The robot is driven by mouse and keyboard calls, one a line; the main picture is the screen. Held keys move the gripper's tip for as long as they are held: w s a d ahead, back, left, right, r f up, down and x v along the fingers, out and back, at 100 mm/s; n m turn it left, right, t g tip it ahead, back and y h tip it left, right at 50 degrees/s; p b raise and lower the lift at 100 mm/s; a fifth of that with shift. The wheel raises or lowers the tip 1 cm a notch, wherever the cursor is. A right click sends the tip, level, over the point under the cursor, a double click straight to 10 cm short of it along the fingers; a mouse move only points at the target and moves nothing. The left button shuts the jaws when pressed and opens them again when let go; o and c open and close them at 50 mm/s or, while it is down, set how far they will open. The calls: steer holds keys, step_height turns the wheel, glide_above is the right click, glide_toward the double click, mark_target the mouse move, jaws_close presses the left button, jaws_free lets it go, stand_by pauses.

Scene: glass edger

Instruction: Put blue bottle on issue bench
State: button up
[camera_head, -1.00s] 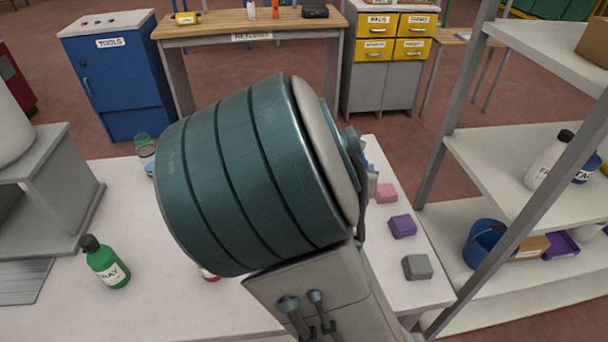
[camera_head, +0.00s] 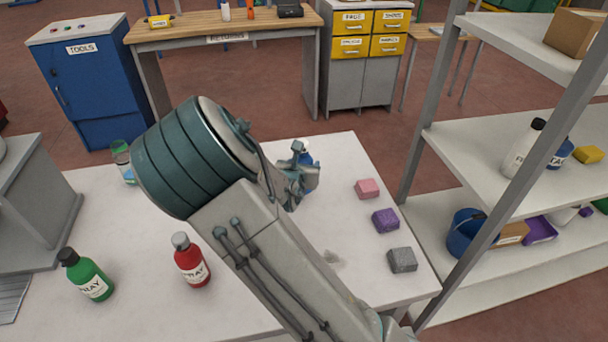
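My arm reaches over the white table (camera_head: 130,310), and my gripper (camera_head: 303,178) hangs above its middle. A small patch of a blue object (camera_head: 306,157) shows just behind my gripper; most of it is hidden, so I cannot tell whether it is a bottle or is touched. My finger opening is too small and covered to read. Another blue container (camera_head: 562,152) stands on the middle shelf at right, partly behind a white bottle. No sign reading "issue" shows; the wooden bench at the back (camera_head: 175,33) carries a sign that looks like "RETURNS".
A green bottle (camera_head: 88,276) and a red bottle (camera_head: 191,262) stand on the white table. Pink (camera_head: 367,189), purple (camera_head: 385,220) and grey (camera_head: 402,260) blocks lie near its right edge. A shelf rack post (camera_head: 420,110) rises at right. A blue cabinet (camera_head: 85,85) stands back left.

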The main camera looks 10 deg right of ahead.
steer(key=shift+f+b, duration=0.35)
steer(key=shift+f, duration=1.35)
steer(key=shift+f, duration=0.1)
steer(key=o, duration=1.2)
steer(key=shift+f, duration=0.1)
